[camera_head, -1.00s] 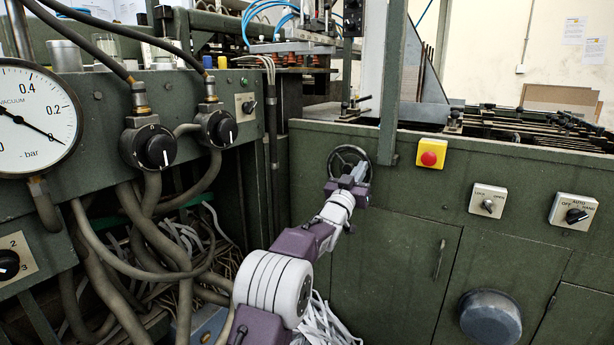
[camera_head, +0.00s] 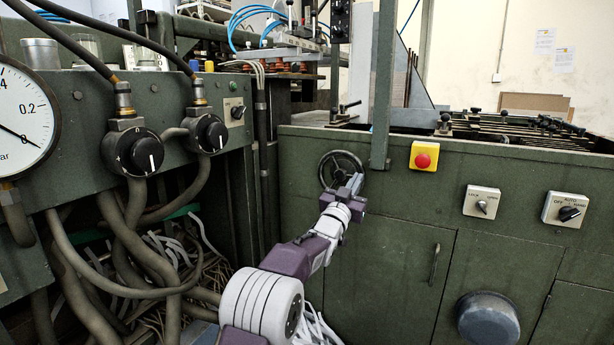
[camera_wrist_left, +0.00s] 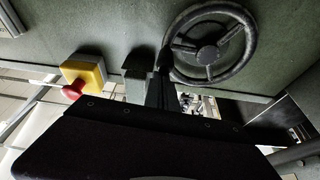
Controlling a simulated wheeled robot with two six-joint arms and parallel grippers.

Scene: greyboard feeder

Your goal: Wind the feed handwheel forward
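The feed handwheel (camera_head: 329,160) is a dark spoked wheel on the front of the green cabinet. It fills the upper right of the left wrist view (camera_wrist_left: 208,52), with its hub and spokes plain. My left gripper (camera_head: 354,184) is at the lower right part of the wheel in the head view, covering some of the rim. In the left wrist view its dark fingertip (camera_wrist_left: 163,72) is at the wheel's left rim. Whether it touches or grips the rim is unclear, as is the gap between the fingers. My right gripper is out of view.
A vertical green post (camera_head: 384,90) stands just right of the wheel. A red button on a yellow box (camera_head: 424,156) is farther right, then two switch plates (camera_head: 481,202) (camera_head: 566,210). Hoses (camera_head: 125,225) and a vacuum gauge (camera_head: 22,115) are at left.

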